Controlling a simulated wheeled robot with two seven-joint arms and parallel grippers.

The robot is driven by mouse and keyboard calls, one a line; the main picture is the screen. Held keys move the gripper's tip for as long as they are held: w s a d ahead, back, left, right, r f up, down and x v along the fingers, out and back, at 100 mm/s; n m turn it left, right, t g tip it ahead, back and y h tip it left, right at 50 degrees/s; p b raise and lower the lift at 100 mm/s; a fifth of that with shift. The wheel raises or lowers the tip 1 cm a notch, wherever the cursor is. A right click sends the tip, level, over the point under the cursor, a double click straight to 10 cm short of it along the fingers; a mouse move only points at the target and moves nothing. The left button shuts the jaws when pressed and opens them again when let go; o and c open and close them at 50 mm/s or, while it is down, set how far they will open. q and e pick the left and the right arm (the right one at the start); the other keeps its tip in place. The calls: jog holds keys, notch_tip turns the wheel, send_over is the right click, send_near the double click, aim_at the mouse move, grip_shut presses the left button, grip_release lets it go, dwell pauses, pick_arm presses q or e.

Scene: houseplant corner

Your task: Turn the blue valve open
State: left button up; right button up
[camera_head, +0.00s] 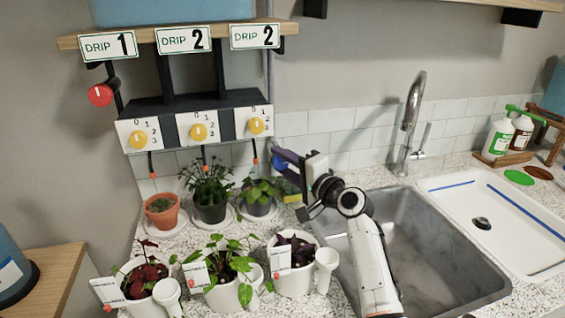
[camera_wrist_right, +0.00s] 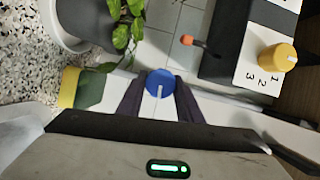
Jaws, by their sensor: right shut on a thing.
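The blue valve (camera_wrist_right: 160,83) is a round blue knob with a pale line across its face. It sits between the two fingers of my right gripper (camera_wrist_right: 160,100) in the right wrist view, and the fingers are closed on its sides. In the head view my right gripper (camera_head: 296,172) reaches in beside the plants at the left edge of the sink, and a bit of the blue knob (camera_head: 278,162) shows at its tip. My left gripper is not in view.
Yellow dials (camera_head: 198,132) sit on a panel above several potted plants. A red knob (camera_head: 100,95) is at upper left. White pots (camera_head: 293,280) crowd the counter front. The sink (camera_head: 430,250) lies right, with a faucet (camera_head: 409,120) behind. A green-and-yellow sponge (camera_wrist_right: 80,88) lies near the gripper.

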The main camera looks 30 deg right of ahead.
jog(key=shift+a+f, duration=0.1)
jog(key=shift+f, duration=0.05)
jog(key=o, duration=1)
jog(key=shift+s+d+r, duration=0.1)
jog(key=shift+s+d, duration=0.1)
jog(key=shift+s, duration=1.05)
jog(key=shift+s+d+r, duration=0.1)
jog(key=shift+s+d, duration=0.05)
jog(key=shift+s, duration=1.1)
jog(key=shift+s+d+r, duration=0.1)
jog(key=shift+s+d, duration=0.1)
jog(key=shift+s, duration=1.05)
